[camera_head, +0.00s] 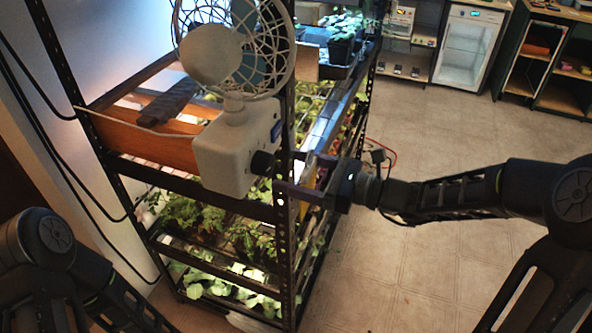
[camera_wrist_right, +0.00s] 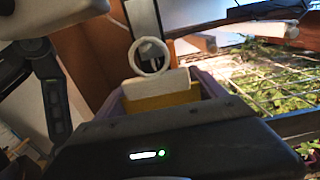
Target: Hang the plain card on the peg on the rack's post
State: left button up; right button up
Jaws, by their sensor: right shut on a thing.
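My right gripper (camera_head: 300,191) is beside the rack's near post (camera_head: 285,240) in the head view, its jaws pointing left. In the right wrist view the gripper (camera_wrist_right: 160,97) is shut on a yellow piece with a pale upper edge, which I take to be the card (camera_wrist_right: 165,98). A white ring (camera_wrist_right: 137,68) stands just above that edge. I cannot tell whether it is the card's loop or whether it touches anything. The peg cannot be made out clearly. The card's lower part is hidden by the gripper. My left gripper is out of view.
A pale fan (camera_head: 222,155) stands at the rack's near corner, close to the right gripper. A wooden box (camera_head: 150,140) is behind it. Shelves of seedlings (camera_head: 190,215) fill the rack. The tiled floor (camera_head: 440,270) to the right is clear.

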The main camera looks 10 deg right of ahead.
jog(key=o, duration=1.3)
jog(key=shift+c, duration=0.2)
jog(key=b+v, duration=0.1)
jog(key=v, duration=0.7)
jog(key=shift+w, duration=0.1)
